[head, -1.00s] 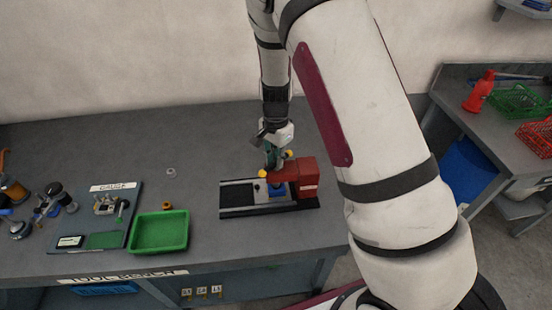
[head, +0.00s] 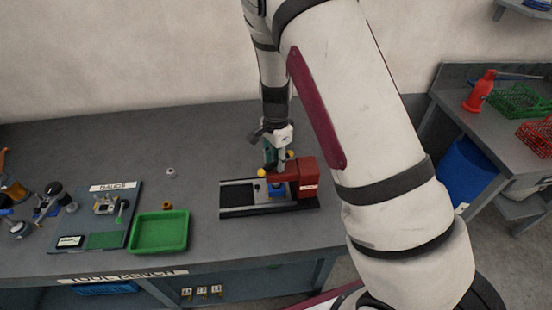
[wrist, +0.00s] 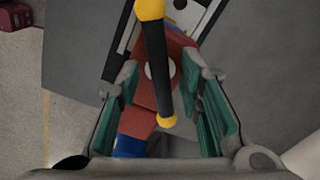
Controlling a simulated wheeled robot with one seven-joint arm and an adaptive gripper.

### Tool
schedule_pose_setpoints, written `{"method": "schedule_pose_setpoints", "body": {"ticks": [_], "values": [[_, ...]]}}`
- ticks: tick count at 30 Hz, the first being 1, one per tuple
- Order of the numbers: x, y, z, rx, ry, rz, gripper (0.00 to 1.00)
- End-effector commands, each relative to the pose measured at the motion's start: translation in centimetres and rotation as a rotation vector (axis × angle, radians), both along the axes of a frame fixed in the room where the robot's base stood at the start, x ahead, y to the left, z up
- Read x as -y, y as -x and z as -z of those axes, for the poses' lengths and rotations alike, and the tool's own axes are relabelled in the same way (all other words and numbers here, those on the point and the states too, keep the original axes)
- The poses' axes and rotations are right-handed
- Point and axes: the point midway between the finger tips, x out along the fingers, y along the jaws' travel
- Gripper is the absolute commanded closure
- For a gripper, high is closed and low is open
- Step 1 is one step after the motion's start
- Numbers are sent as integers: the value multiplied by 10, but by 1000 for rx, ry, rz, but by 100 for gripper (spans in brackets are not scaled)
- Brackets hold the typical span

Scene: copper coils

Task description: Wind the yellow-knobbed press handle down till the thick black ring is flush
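The press (head: 306,178) has a red head and stands on a dark base at the right of the bench. Its handle is a black bar (wrist: 158,70) with a yellow knob (wrist: 150,8) at the top of the wrist view and another yellow knob (wrist: 168,122) at the near end. My gripper (wrist: 162,105) is open, with its teal pads apart on either side of the bar's near part; I see a gap on both sides. A blue part (head: 277,190) sits below the press head. The thick black ring cannot be made out.
A small pale ring (head: 171,172) lies on the bench. The bench behind the press is clear.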

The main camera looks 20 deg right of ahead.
Motion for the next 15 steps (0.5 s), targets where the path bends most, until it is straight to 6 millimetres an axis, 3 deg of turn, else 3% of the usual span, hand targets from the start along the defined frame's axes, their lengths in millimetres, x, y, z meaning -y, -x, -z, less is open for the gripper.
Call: {"method": "schedule_pose_setpoints", "body": {"ticks": [8,15], "values": [[0,0,-3,1,0,-1,67],[-1,0,-20,3,-1,-3,67]]}}
